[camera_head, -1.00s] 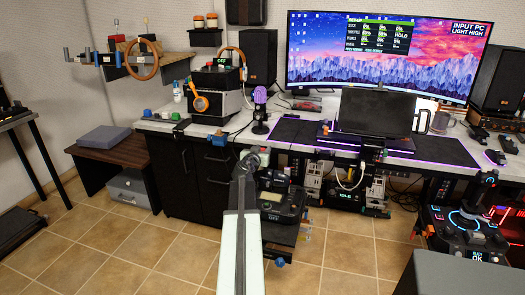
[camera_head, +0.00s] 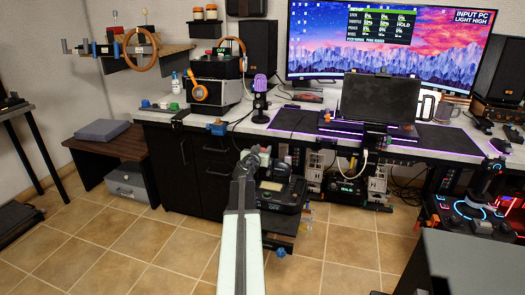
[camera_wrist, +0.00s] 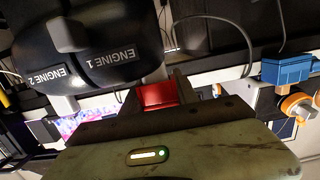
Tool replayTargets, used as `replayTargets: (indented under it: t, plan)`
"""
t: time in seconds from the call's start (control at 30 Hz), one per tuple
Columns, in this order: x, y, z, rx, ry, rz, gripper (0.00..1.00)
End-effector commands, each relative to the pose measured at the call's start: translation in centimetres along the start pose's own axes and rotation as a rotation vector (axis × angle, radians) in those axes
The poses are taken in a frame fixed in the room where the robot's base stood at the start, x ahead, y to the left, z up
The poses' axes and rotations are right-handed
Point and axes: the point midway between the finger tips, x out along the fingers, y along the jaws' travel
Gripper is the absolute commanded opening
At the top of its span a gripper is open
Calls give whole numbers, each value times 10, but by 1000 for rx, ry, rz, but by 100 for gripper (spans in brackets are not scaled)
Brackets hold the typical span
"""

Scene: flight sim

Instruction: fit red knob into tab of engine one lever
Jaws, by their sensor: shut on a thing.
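In the wrist view my gripper (camera_wrist: 157,96) is shut on the red knob (camera_wrist: 158,93), whose red face shows between the fingers. Just beyond it is a dark rounded throttle housing (camera_wrist: 125,28), marked ENGINE 1 and ENGINE 2 upside down. The ENGINE 1 label is nearer the knob, to its upper left. I cannot make out the tab of the engine one lever, or whether the knob touches anything. In the head view my gripper (camera_head: 246,158) is small and dark beside the black throttle unit (camera_head: 282,190), below the desk's front edge.
The desk (camera_head: 228,130) carries an orange headphone stand, a purple microphone (camera_head: 260,88) and a dark screen (camera_head: 378,98). Black cabinets (camera_head: 190,172) stand left of my arm. In the wrist view a blue clamp (camera_wrist: 287,69) and orange-white part (camera_wrist: 299,106) lie at right. Floor is open at front left.

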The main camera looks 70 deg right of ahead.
Motion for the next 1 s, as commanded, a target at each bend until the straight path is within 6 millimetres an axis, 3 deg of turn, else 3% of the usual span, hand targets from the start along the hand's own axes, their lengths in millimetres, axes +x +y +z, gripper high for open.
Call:
replayTargets:
  t: [0.33, 0.37, 0.43, 0.77, 1.0]
  plan:
    - [0, 0, 2, 0, 0, 0, 0]
    - [0, 0, 2, 0, 0, 0, 44]
    - [0, 0, 2, 0, 0, 0, 61]
    - [-1, -1, 2, 0, 0, -1, 61]
    - [-32, 0, 2, -2, 0, -2, 61]
